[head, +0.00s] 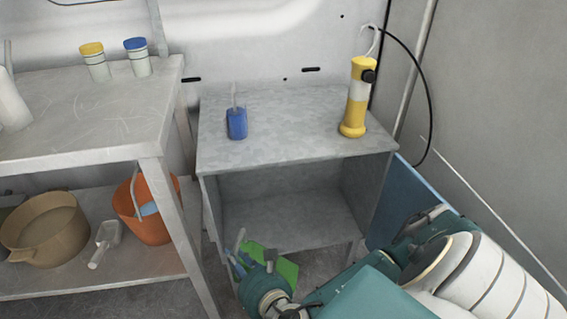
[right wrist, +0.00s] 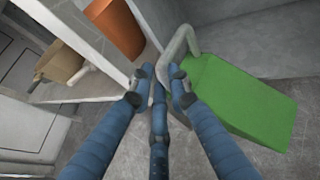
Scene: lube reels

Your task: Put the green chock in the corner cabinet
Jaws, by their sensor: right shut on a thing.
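The green chock (head: 287,270) hangs in front of the grey corner cabinet (head: 290,152), low and near its open front. In the right wrist view the chock (right wrist: 240,100) is a green block with a grey loop handle. My right gripper (head: 243,262) is shut on that handle; its blue fingers (right wrist: 160,82) meet at the handle's end. The cabinet's open compartment shows a bare inner floor (head: 290,220) in the head view. My right forearm comes from the lower right and covers part of the cabinet's lower right. My left gripper is not in view.
A blue panel (head: 425,195) stands at the cabinet's right side. A yellow lamp (head: 355,100) and a blue container (head: 236,124) stand on the cabinet top. At left, a metal shelf (head: 110,125) holds an orange bucket (head: 160,222), a tan basin (head: 45,240) and a scoop.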

